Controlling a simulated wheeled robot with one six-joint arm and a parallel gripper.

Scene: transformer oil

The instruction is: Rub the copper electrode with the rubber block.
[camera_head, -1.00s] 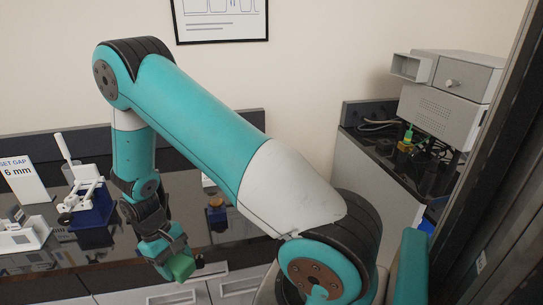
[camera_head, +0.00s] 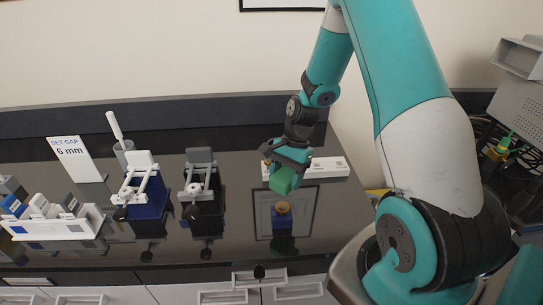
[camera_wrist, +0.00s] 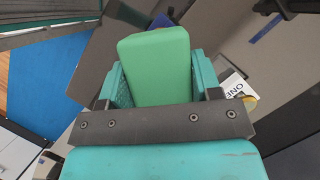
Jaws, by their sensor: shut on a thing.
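The rubber block is a green block (camera_head: 283,180), tilted in my gripper (camera_head: 288,160) above the dark counter. In the wrist view the green block (camera_wrist: 155,65) is clamped between my two teal fingers (camera_wrist: 160,82). The copper electrode looks to be the small copper-brown piece (camera_head: 282,207) on a blue base, standing on a framed panel of the counter. The block is above and behind it in the head view, apart from it.
A blue-based fixture (camera_head: 145,205) and a dark one (camera_head: 200,190) stand left, with a "SET GAP 6 mm" sign (camera_head: 75,158) and a white tray of blocks (camera_head: 55,225). A white labelled strip (camera_head: 328,167) lies behind my gripper. Counter between fixtures and panel is clear.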

